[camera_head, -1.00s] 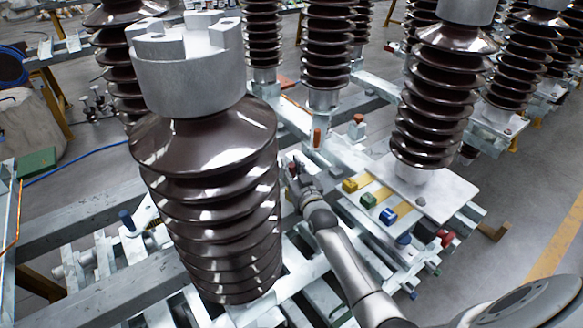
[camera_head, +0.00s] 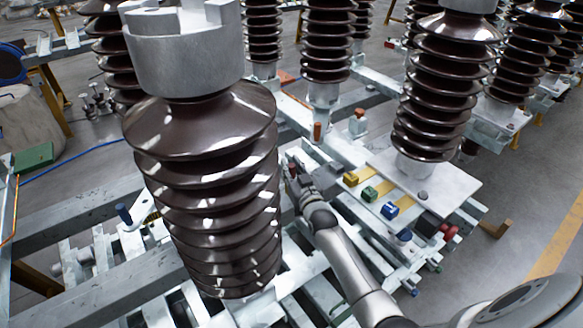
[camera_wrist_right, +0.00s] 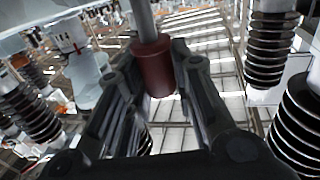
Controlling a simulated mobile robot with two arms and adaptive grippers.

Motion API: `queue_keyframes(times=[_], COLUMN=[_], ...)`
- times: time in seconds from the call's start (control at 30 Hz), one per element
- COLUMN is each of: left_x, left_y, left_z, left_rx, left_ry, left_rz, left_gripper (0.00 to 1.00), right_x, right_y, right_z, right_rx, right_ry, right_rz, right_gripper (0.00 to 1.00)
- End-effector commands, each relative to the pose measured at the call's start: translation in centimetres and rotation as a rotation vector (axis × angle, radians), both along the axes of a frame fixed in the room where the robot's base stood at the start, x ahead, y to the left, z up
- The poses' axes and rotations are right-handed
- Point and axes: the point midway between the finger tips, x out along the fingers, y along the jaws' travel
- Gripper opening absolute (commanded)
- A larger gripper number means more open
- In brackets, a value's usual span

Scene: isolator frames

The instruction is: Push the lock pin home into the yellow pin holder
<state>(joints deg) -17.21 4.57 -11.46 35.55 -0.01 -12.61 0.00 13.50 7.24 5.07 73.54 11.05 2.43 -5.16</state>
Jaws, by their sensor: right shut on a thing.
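The yellow pin holder (camera_head: 350,178) is a small block on the pale plate right of my right gripper. My right gripper (camera_head: 290,168) is beside the large brown insulator, left of and apart from the yellow holder. In the right wrist view, its fingers (camera_wrist_right: 157,60) are shut on a dark red cylinder (camera_wrist_right: 156,75). A grey rod (camera_wrist_right: 146,20) runs up from this cylinder; it looks like the lock pin. The rod's far end is cut off by the frame. My left gripper is not in view.
A green block (camera_head: 369,194) and a blue block (camera_head: 390,210) stand near the yellow holder. The large brown insulator (camera_head: 205,180) rises close left of my right gripper. Another insulator (camera_head: 435,90) stands behind the blocks. Steel beams surround them.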

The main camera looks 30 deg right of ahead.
Motion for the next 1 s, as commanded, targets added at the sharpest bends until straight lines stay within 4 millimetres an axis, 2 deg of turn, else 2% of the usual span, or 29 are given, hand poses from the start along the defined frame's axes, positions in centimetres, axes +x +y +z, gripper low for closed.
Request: queue_keyframes(times=[1.0], left_x=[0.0], left_y=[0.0], left_z=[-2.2], left_rx=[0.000], left_ry=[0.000], left_rz=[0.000], left_gripper=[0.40], right_x=[0.0], right_y=[0.0], right_z=[-2.6], right_rx=[-0.001], right_ry=[0.000], right_rz=[0.000], right_gripper=[0.00])
